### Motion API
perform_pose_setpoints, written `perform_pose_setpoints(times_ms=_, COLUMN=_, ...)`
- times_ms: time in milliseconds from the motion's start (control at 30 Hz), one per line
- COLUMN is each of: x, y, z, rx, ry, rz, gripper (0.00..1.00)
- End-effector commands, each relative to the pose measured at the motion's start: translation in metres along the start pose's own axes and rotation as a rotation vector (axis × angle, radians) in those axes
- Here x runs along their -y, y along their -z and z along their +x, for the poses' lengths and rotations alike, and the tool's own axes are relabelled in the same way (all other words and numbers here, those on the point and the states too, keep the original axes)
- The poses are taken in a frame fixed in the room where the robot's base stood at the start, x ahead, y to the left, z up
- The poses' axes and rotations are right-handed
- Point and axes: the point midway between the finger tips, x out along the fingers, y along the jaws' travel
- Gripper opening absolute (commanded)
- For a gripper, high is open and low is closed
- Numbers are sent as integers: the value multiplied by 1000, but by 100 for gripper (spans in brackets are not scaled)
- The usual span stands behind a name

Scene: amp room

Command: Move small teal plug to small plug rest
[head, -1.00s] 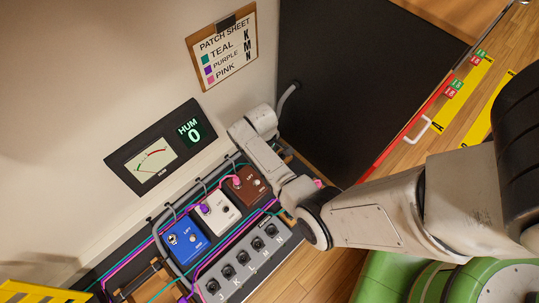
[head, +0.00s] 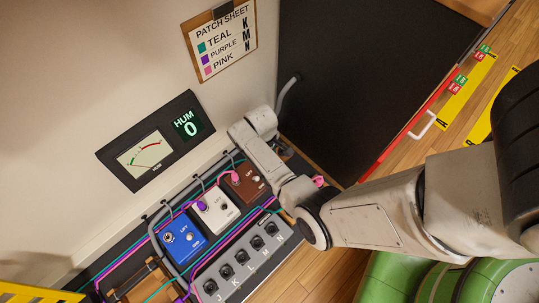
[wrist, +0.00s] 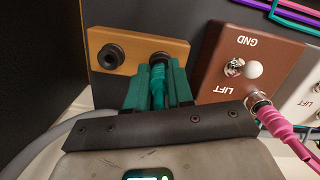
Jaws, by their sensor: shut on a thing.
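In the wrist view my gripper (wrist: 157,82) is shut on the small teal plug (wrist: 158,88), which sits between its two green fingers. The plug's end is at the right-hand hole of a small tan wooden block (wrist: 130,38), which looks like the small plug rest. I cannot tell how deep the plug sits in that hole. The block's left hole (wrist: 112,57) is empty. In the head view my arm hides the gripper, the plug and most of the block.
A brown pedal (wrist: 232,42) stands right of the block with a pink plug (wrist: 262,106) in it. White (head: 216,214) and blue (head: 183,240) pedals stand beside it, along with a grey socket strip (head: 240,262) lettered J to N. Several cables run around them. A dark panel (head: 370,90) stands behind.

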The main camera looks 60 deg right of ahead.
Motion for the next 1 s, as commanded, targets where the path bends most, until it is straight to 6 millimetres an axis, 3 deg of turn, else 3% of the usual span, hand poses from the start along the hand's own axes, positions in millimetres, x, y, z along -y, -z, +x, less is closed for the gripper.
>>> perform_pose_setpoints(times_ms=467, x=0, y=0, z=0, rx=-1, ry=0, rz=0, gripper=0)
perform_pose_setpoints(times_ms=500, x=0, y=0, z=0, rx=-1, ry=0, rz=0, gripper=25)
perform_pose_setpoints(times_ms=767, x=0, y=0, z=0, rx=-1, ry=0, rz=0, gripper=50)
perform_pose_setpoints(times_ms=1000, x=0, y=0, z=0, rx=-1, ry=0, rz=0, gripper=51)
